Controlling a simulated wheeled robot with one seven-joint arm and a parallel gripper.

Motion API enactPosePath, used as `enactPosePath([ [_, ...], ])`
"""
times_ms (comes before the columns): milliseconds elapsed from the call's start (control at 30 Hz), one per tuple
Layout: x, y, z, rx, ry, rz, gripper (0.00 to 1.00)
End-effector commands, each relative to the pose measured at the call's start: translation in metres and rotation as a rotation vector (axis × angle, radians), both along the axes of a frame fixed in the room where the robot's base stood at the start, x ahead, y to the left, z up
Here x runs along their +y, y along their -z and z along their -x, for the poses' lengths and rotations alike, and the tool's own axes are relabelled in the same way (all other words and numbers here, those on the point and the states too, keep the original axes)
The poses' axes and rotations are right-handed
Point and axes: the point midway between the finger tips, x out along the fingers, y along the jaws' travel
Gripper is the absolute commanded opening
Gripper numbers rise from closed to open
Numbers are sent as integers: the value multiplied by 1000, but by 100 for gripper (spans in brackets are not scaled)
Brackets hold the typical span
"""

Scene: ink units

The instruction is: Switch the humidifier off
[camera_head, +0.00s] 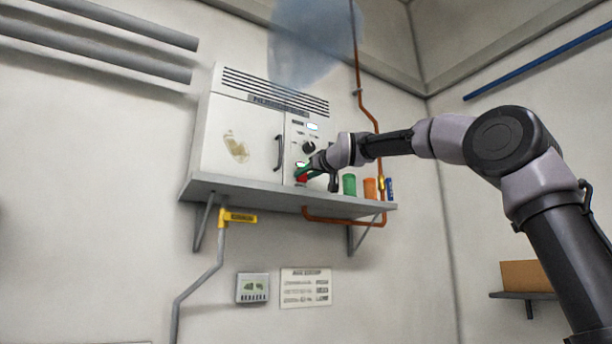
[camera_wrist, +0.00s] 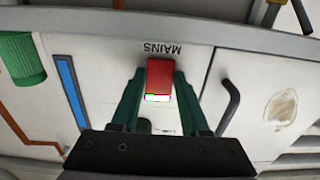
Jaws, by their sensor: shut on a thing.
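The humidifier (camera_head: 240,130) is a white cabinet on a wall shelf, with a vented top, a dark handle and a control panel on its right side. Bluish mist (camera_head: 305,45) hangs above it. The red switch (camera_wrist: 160,76) sits below the word MAINS in the wrist view, which shows the cabinet upside down. A small lit green and white strip shows at its lower end. My gripper (camera_head: 303,174) is at the lower part of the panel. In the wrist view its green fingers stand at both sides of the red switch, closed on it.
The grey shelf (camera_head: 290,199) runs under the humidifier. A green can (camera_head: 349,185) and an orange can (camera_head: 370,188) stand to the right of my gripper, near a copper pipe (camera_head: 357,60). A dark knob (camera_head: 309,147) is above my gripper. A small display (camera_head: 252,288) hangs below.

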Motion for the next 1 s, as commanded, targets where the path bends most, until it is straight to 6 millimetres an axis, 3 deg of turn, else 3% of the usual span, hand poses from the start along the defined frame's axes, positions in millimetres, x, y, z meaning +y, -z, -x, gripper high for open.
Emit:
enactPosePath([
  [600, 0, -12, -2, 233, 0, 156, 0],
  [1000, -1, -12, 0, 266, 2, 182, 0],
])
